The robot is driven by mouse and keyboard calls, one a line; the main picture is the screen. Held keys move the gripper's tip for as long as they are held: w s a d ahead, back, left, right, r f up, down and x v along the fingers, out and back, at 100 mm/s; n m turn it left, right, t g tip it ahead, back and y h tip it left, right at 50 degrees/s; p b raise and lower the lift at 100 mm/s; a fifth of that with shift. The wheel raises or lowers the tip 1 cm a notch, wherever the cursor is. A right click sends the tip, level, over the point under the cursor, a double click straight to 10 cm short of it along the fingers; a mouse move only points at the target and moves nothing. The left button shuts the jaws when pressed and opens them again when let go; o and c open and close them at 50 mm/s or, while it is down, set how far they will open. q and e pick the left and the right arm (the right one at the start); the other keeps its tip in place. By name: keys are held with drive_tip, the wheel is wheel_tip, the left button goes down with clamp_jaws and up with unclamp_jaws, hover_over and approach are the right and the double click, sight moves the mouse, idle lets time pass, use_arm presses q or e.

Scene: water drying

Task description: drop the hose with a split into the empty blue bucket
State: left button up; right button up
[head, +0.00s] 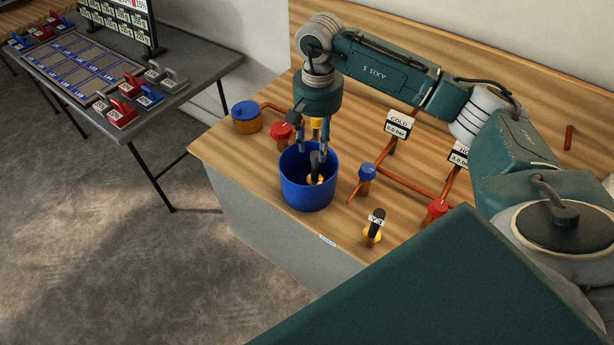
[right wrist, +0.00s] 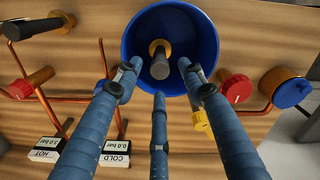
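The blue bucket (head: 306,192) stands on the wooden bench near its front edge; it also shows in the right wrist view (right wrist: 205,38). A short black hose with a brass collar (right wrist: 160,60) is inside the bucket, end towards the camera; the head view shows it too (head: 315,166). I cannot make out a split on it. My right gripper (head: 312,150) points down over the bucket. Its three blue fingers (right wrist: 160,77) are spread, with a gap around the hose, and hold nothing. My left gripper is not in view.
Another black hose with a white tag (head: 375,222) stands in a brass fitting right of the bucket. Copper pipes (head: 400,183) with red and blue valve caps and COLD and HOT gauges (head: 397,123) surround it.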

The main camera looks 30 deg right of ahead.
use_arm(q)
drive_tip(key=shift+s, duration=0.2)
use_arm(e)
wheel_tip(320, 180, up, 12)
idle(0.4)
